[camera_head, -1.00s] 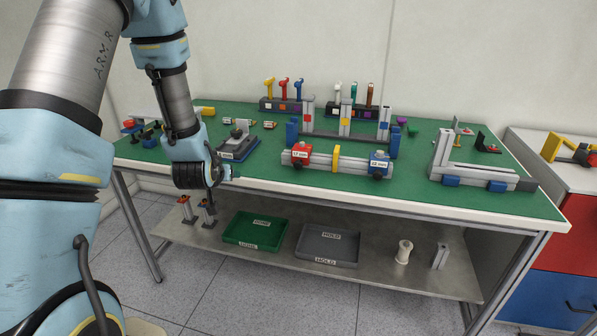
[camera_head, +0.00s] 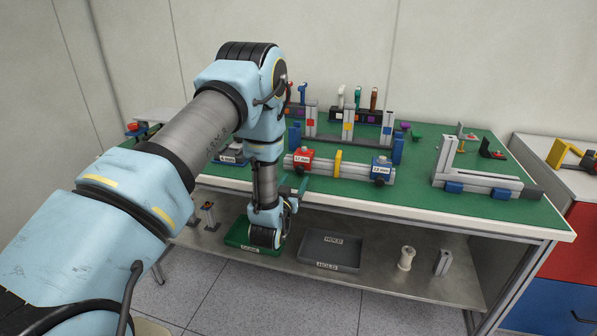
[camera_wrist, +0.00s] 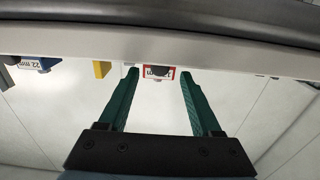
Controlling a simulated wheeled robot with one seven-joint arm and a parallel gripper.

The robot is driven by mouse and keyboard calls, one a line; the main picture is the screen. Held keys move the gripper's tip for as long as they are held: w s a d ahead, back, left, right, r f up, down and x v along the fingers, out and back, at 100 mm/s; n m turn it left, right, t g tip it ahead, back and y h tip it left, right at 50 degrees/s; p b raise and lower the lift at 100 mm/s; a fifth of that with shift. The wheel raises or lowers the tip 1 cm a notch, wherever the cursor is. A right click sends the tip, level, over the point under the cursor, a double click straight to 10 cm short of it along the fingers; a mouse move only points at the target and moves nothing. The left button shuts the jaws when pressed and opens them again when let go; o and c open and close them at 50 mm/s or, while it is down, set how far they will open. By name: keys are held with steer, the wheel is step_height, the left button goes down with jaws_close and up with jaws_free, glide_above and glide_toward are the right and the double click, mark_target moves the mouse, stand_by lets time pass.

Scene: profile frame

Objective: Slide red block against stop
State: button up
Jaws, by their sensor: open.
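The red block (camera_head: 302,160) with a white label sits at the left part of a grey rail (camera_head: 350,168) on the green bench top. The yellow stop (camera_head: 338,162) stands on the rail to its right, with a gap between them. A blue block (camera_head: 381,170) is at the rail's right end. My gripper (camera_head: 300,186) is open and empty, just below and in front of the red block. In the wrist view, the red block (camera_wrist: 152,71) shows between the two green fingertips, beyond them, partly hidden by the bench edge. The yellow stop (camera_wrist: 101,69) is left of the fingers there.
The white bench edge (camera_wrist: 200,55) crosses close to the fingertips in the wrist view. A grey HOLD tray (camera_head: 330,250) and a green tray (camera_head: 240,233) lie on the lower shelf. An aluminium frame fixture (camera_head: 470,178) stands at the bench's right.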

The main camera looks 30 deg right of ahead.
mark_target(299, 172)
steer(key=shift+p+x, duration=0.45)
steer(key=shift+x, duration=1.9)
jaws_close()
